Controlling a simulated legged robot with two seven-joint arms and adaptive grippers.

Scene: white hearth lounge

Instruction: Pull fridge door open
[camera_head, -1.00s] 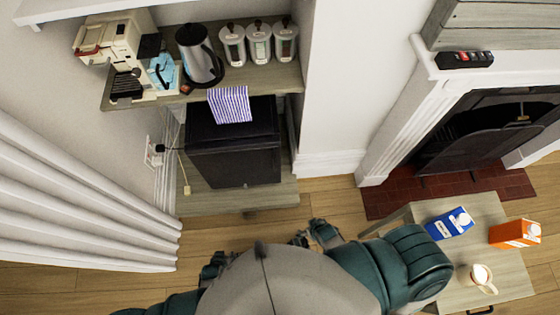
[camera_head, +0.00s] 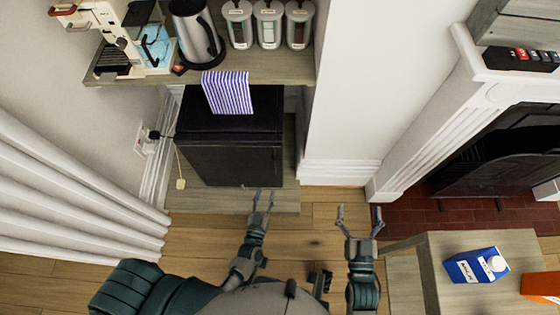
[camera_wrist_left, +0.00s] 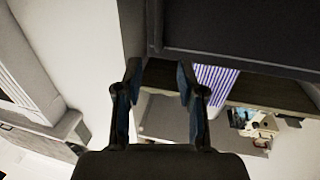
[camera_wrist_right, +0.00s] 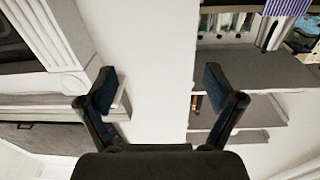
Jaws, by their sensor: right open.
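The black mini fridge (camera_head: 235,160) stands on a low shelf in the alcove, its door closed. It shows as a dark panel (camera_wrist_left: 240,30) at the top of the left wrist view. My left gripper (camera_head: 262,196) is open and empty, just in front of the fridge's lower right part. In its wrist view the fingers (camera_wrist_left: 160,75) are spread near the fridge's edge. No handle is clearly visible.
A kettle (camera_head: 195,35), canisters (camera_head: 268,25) and a coffee machine (camera_head: 120,40) stand above. A table with a blue milk carton (camera_head: 475,265) is at the lower right. A fireplace (camera_head: 500,155) is at right.

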